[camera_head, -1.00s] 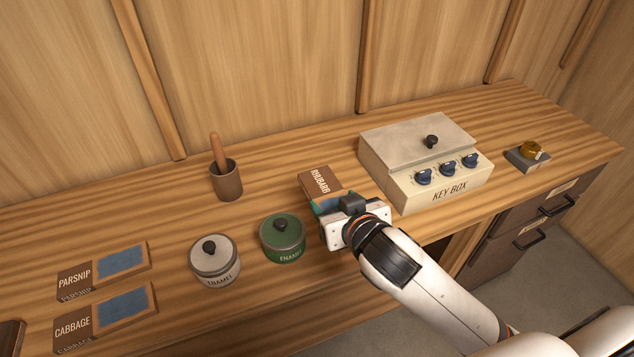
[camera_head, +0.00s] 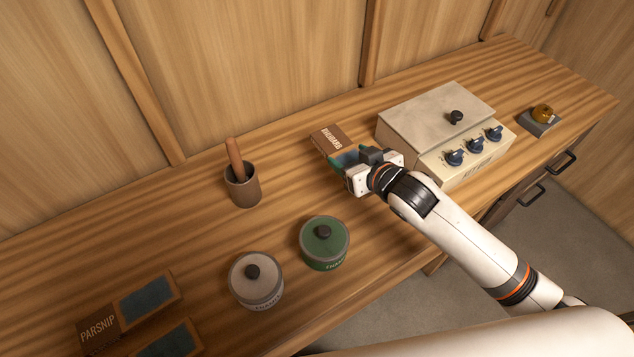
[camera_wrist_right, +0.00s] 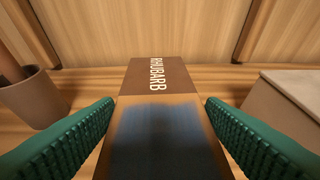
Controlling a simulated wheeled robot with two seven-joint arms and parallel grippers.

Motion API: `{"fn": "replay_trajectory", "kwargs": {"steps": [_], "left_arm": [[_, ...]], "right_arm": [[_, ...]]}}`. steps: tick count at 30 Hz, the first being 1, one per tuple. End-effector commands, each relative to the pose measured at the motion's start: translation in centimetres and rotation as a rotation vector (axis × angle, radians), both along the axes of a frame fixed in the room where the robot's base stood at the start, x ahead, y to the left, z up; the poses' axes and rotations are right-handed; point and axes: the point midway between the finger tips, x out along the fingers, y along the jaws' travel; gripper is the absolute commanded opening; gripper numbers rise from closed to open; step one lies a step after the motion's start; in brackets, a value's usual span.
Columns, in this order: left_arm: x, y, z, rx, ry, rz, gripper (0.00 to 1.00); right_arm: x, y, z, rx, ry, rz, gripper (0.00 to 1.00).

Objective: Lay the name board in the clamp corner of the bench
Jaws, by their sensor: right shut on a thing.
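The name board is a brown block lettered RHUBARB (camera_head: 331,137) with a dark blue panel. It is just left of the key box on the bench (camera_head: 400,225). My right gripper (camera_head: 358,166) is shut on its near end. In the right wrist view the green fingers (camera_wrist_right: 160,118) flank the board (camera_wrist_right: 158,78), whose lettered end points away from me. I cannot tell whether the board touches the bench top. No clamp corner is recognisable in these views. My left gripper is not in view.
The cream key box (camera_head: 437,120) stands close right of the board. A green enamel pot (camera_head: 324,242), a grey pot (camera_head: 255,279) and a cup with a wooden handle (camera_head: 242,188) stand left. A PARSNIP board (camera_head: 98,327) and another lie lower left. A brass item (camera_head: 542,113) sits far right.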

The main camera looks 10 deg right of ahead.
Motion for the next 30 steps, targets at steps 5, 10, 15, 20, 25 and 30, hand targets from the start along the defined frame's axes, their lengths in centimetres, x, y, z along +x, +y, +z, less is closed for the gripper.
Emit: {"fn": "replay_trajectory", "kwargs": {"steps": [5,10,15,20,25,30], "left_arm": [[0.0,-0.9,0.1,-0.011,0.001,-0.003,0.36],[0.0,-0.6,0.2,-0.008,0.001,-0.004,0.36],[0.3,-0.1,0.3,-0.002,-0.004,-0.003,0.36],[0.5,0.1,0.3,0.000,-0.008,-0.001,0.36],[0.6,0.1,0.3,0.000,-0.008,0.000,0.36],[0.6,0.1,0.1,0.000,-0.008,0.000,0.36]], "right_arm": [[-0.1,0.0,-3.6,0.001,0.007,0.001,0.39],[-0.1,0.1,-5.3,0.002,0.003,0.001,0.39],[-0.1,0.0,-7.7,0.000,0.004,0.000,0.39],[-0.1,0.0,-8.9,0.001,0.002,0.000,0.39],[-0.1,0.0,-8.9,0.001,0.002,0.001,0.39],[-0.1,0.1,-9.3,0.001,0.002,0.001,0.39]]}}
